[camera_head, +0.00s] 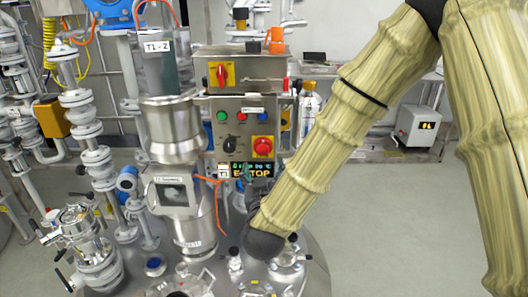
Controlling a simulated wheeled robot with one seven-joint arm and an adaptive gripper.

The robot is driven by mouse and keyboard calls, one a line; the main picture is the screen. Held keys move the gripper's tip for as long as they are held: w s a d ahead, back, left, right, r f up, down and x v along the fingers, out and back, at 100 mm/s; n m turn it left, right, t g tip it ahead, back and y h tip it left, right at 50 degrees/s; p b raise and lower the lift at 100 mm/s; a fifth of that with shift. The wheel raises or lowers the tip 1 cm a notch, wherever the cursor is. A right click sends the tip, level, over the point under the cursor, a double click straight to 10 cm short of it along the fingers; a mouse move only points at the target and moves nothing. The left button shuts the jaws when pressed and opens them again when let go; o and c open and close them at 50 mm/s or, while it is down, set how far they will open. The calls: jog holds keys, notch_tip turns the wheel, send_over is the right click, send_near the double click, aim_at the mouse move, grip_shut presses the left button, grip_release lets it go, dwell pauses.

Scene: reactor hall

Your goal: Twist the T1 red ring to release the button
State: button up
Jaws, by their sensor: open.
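The red emergency-stop button (262,146) sits on a yellow square plate at the lower right of the grey control panel (217,134). Its red ring is too small to tell apart from the button head. Below it a small display (251,169) shows "E-STOP" lettering, partly covered, beside a white T1 label (223,170). My arm comes down from the upper right to a dark rounded wrist below the panel. My gripper (246,174) shows only as a small dark shape in front of the display, open, below and left of the red button, with no visible contact.
A red rotary switch (221,75) on yellow is on the upper box. Green, red and blue buttons and a black knob share the panel. Valves and fittings crowd below. Grey floor (400,230) at right is clear.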

aim_at(263, 150)
jog(key=w+p, duration=0.1)
jog(key=w, duration=0.4)
jog(key=w+p, duration=0.1)
jog(key=w, duration=0.4)
jog(key=shift+w+a+p, duration=0.2)
jog(key=shift+w+p, duration=0.15)
